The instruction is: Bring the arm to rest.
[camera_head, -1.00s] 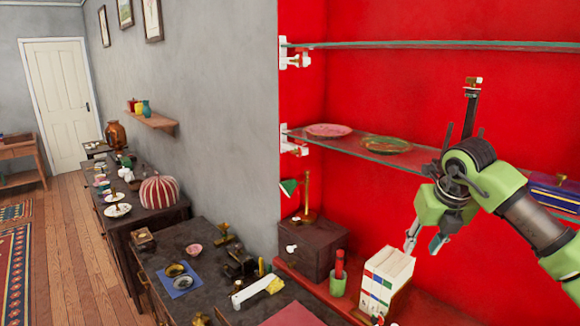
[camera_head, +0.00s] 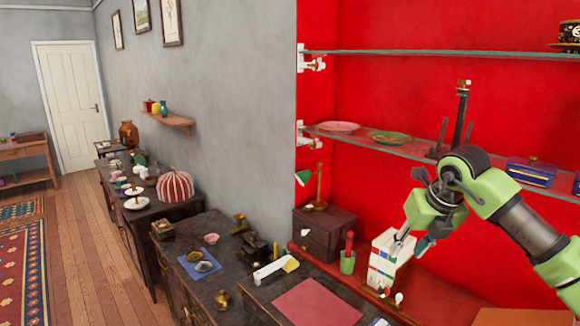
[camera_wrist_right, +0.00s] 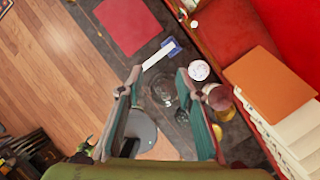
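My right arm, green and grey, comes in from the right in the head view. Its gripper (camera_head: 412,246) hangs in the air in front of the red alcove, fingers pointing down. In the right wrist view the two fingers (camera_wrist_right: 158,76) are spread apart with nothing between them. In the head view the fingers overlap a white file box (camera_head: 383,257); I cannot tell the distance to it. My left gripper is in neither view.
Glass shelves (camera_head: 400,150) hold a pink plate (camera_head: 340,127), a green plate (camera_head: 390,138) and a blue box (camera_head: 531,173). Below, a dark cabinet top holds a red mat (camera_head: 308,303) and several small items. The wooden floor (camera_head: 95,262) at left is clear beside rugs.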

